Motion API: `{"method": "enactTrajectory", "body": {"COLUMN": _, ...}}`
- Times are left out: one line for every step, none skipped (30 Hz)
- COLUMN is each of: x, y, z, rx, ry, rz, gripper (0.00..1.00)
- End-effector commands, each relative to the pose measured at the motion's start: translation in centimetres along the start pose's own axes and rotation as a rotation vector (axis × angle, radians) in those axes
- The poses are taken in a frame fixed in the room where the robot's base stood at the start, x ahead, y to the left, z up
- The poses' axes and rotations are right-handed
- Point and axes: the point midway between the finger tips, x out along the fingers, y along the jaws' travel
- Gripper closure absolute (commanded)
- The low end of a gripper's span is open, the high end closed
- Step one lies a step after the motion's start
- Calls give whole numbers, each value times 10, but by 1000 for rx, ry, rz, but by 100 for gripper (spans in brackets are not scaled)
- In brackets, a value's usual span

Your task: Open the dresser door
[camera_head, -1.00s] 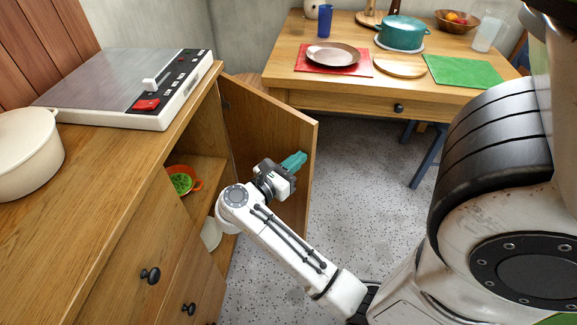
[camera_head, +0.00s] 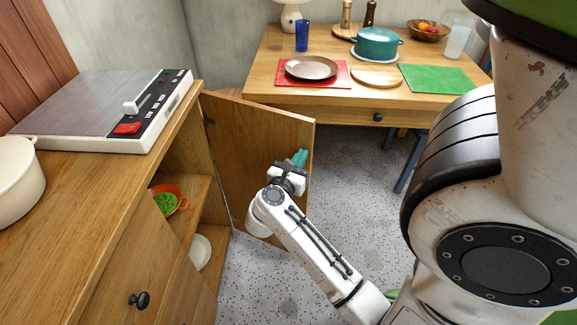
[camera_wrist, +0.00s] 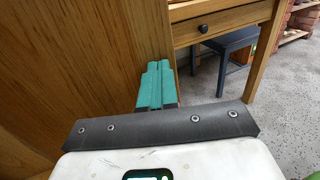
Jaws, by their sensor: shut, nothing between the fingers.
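The dresser (camera_head: 120,220) stands at the left, and its wooden door (camera_head: 250,140) stands wide open, hinged at the far side of the opening. My gripper (camera_head: 300,158), with teal fingers, is shut and empty at the inner face of the door, near its free edge. In the wrist view the shut fingers (camera_wrist: 157,85) lie close in front of the door's inner face (camera_wrist: 70,60). I cannot tell whether they touch it. Inside the dresser, an orange bowl with green contents (camera_head: 168,200) sits on the shelf, and a white plate (camera_head: 200,252) is lower down.
A cooktop (camera_head: 110,108) and a cream pot (camera_head: 18,168) stand on the dresser top. A wooden table (camera_head: 350,97) with dishes stands behind the door. A dark blue stool (camera_head: 410,160) is partly under it. Speckled floor (camera_head: 340,200) is clear right of the door.

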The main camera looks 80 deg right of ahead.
Motion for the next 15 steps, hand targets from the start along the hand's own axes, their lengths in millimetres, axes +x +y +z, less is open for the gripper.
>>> {"method": "enactTrajectory", "body": {"x": 13, "y": -5, "z": 3, "rx": -3, "ry": 0, "rz": 22, "gripper": 100}}
{"method": "enactTrajectory", "body": {"x": 20, "y": -5, "z": 3, "rx": -3, "ry": 1, "rz": 43, "gripper": 100}}
{"method": "enactTrajectory", "body": {"x": 29, "y": -6, "z": 4, "rx": -3, "ry": 1, "rz": 68, "gripper": 100}}
{"method": "enactTrajectory", "body": {"x": 36, "y": -6, "z": 3, "rx": -2, "ry": 2, "rz": 87, "gripper": 100}}
{"method": "enactTrajectory", "body": {"x": 42, "y": -7, "z": 4, "rx": -2, "ry": 1, "rz": 106, "gripper": 100}}
{"method": "enactTrajectory", "body": {"x": 52, "y": -7, "z": 4, "rx": -1, "ry": 2, "rz": 132, "gripper": 100}}
{"method": "enactTrajectory", "body": {"x": 59, "y": -6, "z": 4, "rx": -1, "ry": 2, "rz": 151, "gripper": 100}}
{"method": "enactTrajectory", "body": {"x": 66, "y": -6, "z": 3, "rx": 0, "ry": 2, "rz": 170, "gripper": 100}}
{"method": "enactTrajectory", "body": {"x": 75, "y": -5, "z": 4, "rx": 2, "ry": 2, "rz": 193, "gripper": 100}}
{"method": "enactTrajectory", "body": {"x": 81, "y": -3, "z": 4, "rx": 3, "ry": 2, "rz": 190, "gripper": 100}}
{"method": "enactTrajectory", "body": {"x": 88, "y": -2, "z": 4, "rx": 3, "ry": 3, "rz": 188, "gripper": 100}}
{"method": "enactTrajectory", "body": {"x": 97, "y": -1, "z": 4, "rx": 3, "ry": 2, "rz": 188, "gripper": 100}}
{"method": "enactTrajectory", "body": {"x": 104, "y": 0, "z": 3, "rx": 3, "ry": 2, "rz": 188, "gripper": 100}}
{"method": "enactTrajectory", "body": {"x": 110, "y": 1, "z": 3, "rx": 3, "ry": 2, "rz": 188, "gripper": 100}}
{"method": "enactTrajectory", "body": {"x": 119, "y": 3, "z": 3, "rx": 4, "ry": 2, "rz": 188, "gripper": 100}}
